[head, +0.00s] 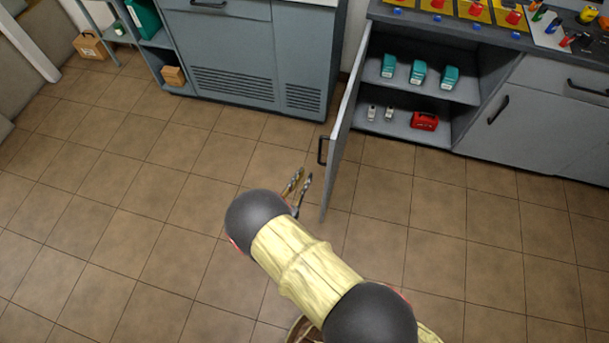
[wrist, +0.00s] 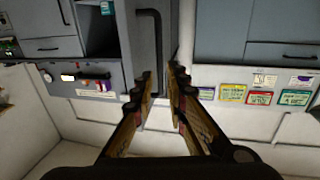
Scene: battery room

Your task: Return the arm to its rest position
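My arm reaches out over the tiled floor in the head view. My gripper (head: 304,173) is beyond its dark end joint, close to the left of an open cabinet door (head: 342,140). In the wrist view my gripper (wrist: 161,72) shows two separated fingers with a gap between them and nothing held. A long dark handle (wrist: 150,45) shows just past the fingertips. I cannot tell whether the gripper touches the door.
The open cabinet (head: 430,85) holds several teal items, two small pale items and a red box (head: 424,121). A grey vented cabinet (head: 235,60) and a shelf rack (head: 158,45) stand at the back. The floor at left (head: 110,215) is clear.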

